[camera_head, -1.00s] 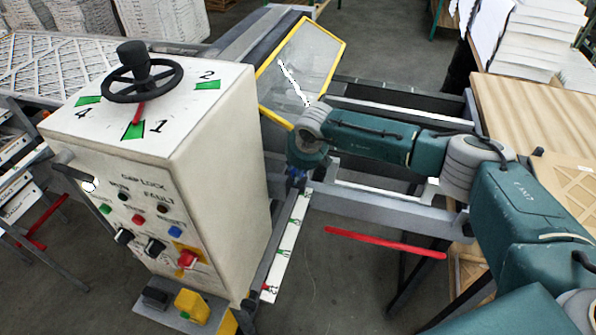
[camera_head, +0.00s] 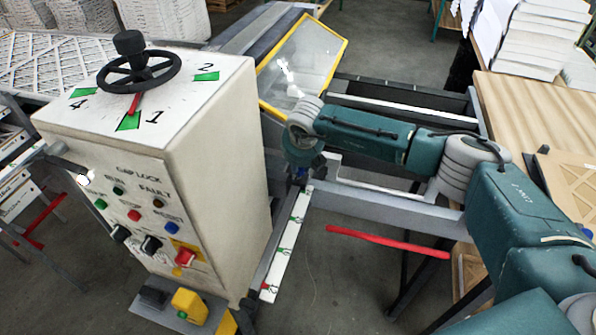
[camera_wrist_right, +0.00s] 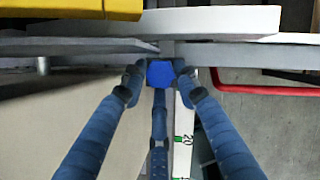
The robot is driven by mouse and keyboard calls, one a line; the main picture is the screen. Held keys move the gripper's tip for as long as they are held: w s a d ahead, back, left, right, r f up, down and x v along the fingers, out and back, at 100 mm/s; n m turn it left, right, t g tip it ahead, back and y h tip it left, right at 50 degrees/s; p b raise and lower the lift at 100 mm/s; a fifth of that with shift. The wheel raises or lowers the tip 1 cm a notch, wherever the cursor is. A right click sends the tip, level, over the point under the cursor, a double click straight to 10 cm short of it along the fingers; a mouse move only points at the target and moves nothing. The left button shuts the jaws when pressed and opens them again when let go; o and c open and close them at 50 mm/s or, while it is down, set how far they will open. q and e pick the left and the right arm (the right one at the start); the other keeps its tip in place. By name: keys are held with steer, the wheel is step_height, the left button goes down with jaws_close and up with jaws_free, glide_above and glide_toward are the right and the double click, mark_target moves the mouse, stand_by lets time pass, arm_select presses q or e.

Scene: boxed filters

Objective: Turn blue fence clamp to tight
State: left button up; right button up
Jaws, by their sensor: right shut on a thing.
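The blue fence clamp (camera_wrist_right: 160,73) shows in the right wrist view as a blue knob between the fingertips of my right gripper (camera_wrist_right: 160,80). The fingers are shut on it from both sides. In the head view only a small bit of blue (camera_head: 302,172) shows below my right wrist, and the fingers there are mostly hidden by the wrist. The clamp sits at the far end of a white scale strip (camera_head: 285,245) with green marks. My left gripper is not in view.
A white control cabinet (camera_head: 225,180) with a black handwheel (camera_head: 139,75) stands left of the clamp. A yellow-framed clear guard (camera_head: 300,65) is behind it. A red bar (camera_head: 385,241) lies to the right. A wooden table (camera_head: 535,110) with stacked filters (camera_head: 535,40) is at the right.

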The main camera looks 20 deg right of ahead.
steer(key=m+h+b, duration=0.1)
steer(key=m+b, duration=0.1)
steer(key=b, duration=0.1)
steer(key=f+m+g+b, duration=0.1)
steer(key=m+b, duration=0.2)
steer(key=b, duration=0.1)
steer(key=a+m+h+b, duration=0.1)
steer(key=m+b, duration=0.1)
steer(key=b, duration=0.1)
steer(key=shift+s+f+m+g+h, duration=0.1)
steer(key=shift+f+m+g+h, duration=0.2)
steer(key=shift+m, duration=0.1)
steer(key=shift+r+m+g+h+b, duration=0.15)
steer(key=shift+r+m+g+b, duration=0.05)
steer(key=shift+m+b, duration=0.4)
steer(key=shift+r+m+g+h+b, duration=0.2)
steer(key=shift+m+b, duration=0.3)
steer(key=shift+b, duration=0.2)
steer(key=o, duration=0.9)
steer(key=shift+o, duration=1)
steer(key=shift+r, duration=0.1)
steer(key=shift+s+r, duration=0.1)
steer(key=shift+w+r, duration=0.2)
